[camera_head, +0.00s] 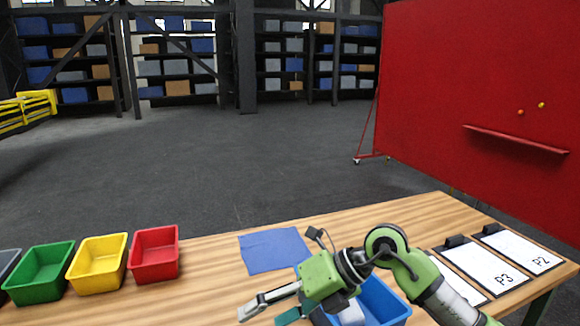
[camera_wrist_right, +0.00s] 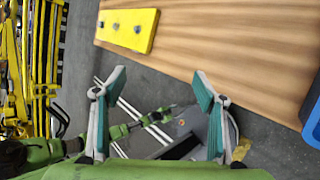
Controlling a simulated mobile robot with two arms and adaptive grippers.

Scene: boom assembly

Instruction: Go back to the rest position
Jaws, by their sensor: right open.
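My right gripper (camera_head: 263,314) is low in the head view, over the near edge of the wooden table (camera_head: 205,262). In the right wrist view its two teal-padded fingers (camera_wrist_right: 155,95) are wide apart with nothing between them. The gripper and arm partly cover a blue bin (camera_head: 385,300) on the table. My left gripper does not show in the head view.
Green (camera_head: 40,270), yellow (camera_head: 97,262) and red (camera_head: 154,254) bins stand at left. A blue mat (camera_head: 274,250) lies mid-table. White sheets P3 (camera_head: 480,264) and P2 (camera_head: 522,248) lie at right. A yellow piece (camera_wrist_right: 128,30) lies on the wood in the wrist view.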

